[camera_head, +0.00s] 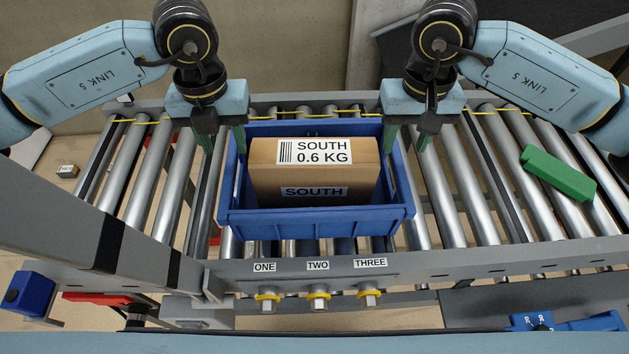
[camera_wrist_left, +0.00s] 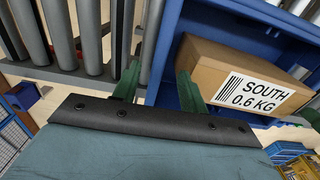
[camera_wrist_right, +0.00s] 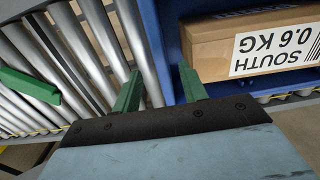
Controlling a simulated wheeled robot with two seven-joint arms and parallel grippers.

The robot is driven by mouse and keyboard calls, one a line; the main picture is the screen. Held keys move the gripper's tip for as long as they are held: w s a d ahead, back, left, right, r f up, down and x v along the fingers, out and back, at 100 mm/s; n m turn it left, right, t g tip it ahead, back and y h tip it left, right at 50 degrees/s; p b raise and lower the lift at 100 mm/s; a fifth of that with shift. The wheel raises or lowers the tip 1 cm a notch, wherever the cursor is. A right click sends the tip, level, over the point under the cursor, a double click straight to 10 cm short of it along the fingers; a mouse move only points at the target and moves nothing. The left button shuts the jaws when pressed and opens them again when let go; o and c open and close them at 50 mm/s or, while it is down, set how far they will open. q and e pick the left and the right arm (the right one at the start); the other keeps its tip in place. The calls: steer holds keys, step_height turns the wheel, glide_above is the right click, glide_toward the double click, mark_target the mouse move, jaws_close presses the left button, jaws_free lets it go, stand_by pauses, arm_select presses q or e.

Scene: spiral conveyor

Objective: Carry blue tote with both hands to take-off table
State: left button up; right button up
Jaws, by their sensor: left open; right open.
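The blue tote (camera_head: 318,222) sits on the roller conveyor and holds a brown box (camera_head: 340,178) labelled "SOUTH 0.6 KG". My left gripper (camera_head: 223,142) is open at the tote's left wall, with one green finger outside and one inside; it also shows in the left wrist view (camera_wrist_left: 158,88). My right gripper (camera_head: 405,142) is open at the tote's right wall, its fingers on either side of it; the right wrist view shows the same fingers (camera_wrist_right: 160,90). Whether the fingers touch the wall is unclear. The take-off table cannot be identified.
A green block (camera_head: 558,174) lies on the rollers (camera_head: 460,200) to the right. A small box (camera_head: 67,171) lies beyond the rollers at left.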

mark_target(230, 160)
arm_select(q)
step_height(230, 160, down, 8)
steer(key=shift+r, duration=0.1)
arm_select(e)
step_height(230, 160, down, 8)
arm_select(q)
jaws_close()
arm_select(e)
jaws_close()
steer(key=shift+r, duration=0.1)
